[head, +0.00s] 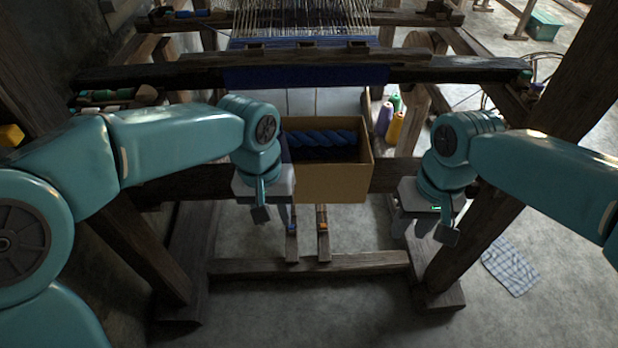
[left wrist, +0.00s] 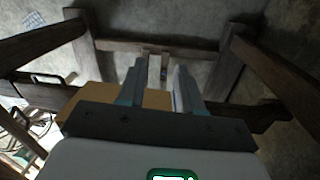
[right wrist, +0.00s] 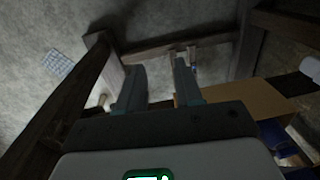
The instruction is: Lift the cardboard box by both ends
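The open cardboard box (head: 336,184) stands in the middle of the head view, in front of the loom's cloth, with twisted blue yarn (head: 322,139) inside. My left gripper (head: 281,222) points down at the box's left end and hides part of it. My right gripper (head: 411,228) points down to the right of the box, with a gap between them. In the left wrist view the fingers (left wrist: 156,84) are apart with nothing between them; the box (left wrist: 88,97) shows beside and behind them. In the right wrist view the fingers (right wrist: 158,85) are apart and empty; the box (right wrist: 238,100) lies to their right.
Wooden loom beams (head: 310,265) and posts stand below and on both sides of the box. Yarn cones (head: 394,122) stand behind it to the right. A checked cloth (head: 511,266) lies on the floor at right. A teal bin (head: 543,27) is far back.

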